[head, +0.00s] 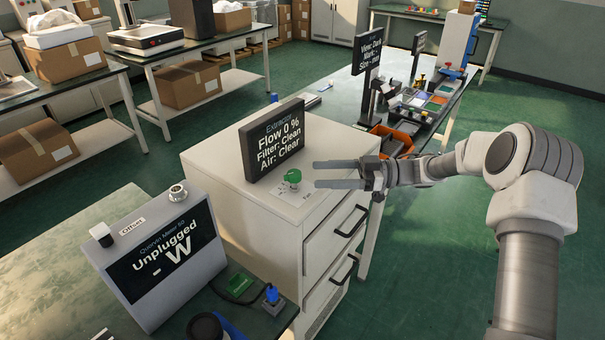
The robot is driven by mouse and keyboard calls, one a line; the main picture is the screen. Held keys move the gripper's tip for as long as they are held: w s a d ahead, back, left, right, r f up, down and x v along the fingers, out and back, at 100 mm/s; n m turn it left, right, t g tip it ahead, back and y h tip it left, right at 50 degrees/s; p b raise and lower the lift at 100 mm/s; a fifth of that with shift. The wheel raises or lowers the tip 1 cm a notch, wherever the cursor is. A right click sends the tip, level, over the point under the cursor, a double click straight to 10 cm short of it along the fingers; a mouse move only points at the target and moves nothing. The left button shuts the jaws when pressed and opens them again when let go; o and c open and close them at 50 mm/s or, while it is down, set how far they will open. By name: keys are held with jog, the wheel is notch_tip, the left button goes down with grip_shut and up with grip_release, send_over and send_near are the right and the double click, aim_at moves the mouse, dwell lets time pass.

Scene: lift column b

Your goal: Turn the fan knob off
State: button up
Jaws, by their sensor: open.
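The green fan knob (293,177) stands on a small pale label plate on top of the white drawer cabinet (222,183). The plate carries the word "Fan"; the knob's exact pointer direction is too small to tell. Behind it stands the dark extractor display (273,140), reading "Flow 0 %", "Filter: Clean" and "Air: Clear". My gripper (318,174) comes in from the right, roughly level, with its two fingers apart and pointing left. The fingertips are just right of the knob in the picture. Nothing is between them, and I cannot tell whether they touch the knob.
A meter box (163,255) reading "Unplugged" stands on the bench at front left. An orange bin (397,140) and another display (367,52) stand on the bench behind my gripper. Green floor is open at right.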

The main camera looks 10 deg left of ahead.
jog(key=v, duration=1)
jog(key=shift+r, duration=0.1)
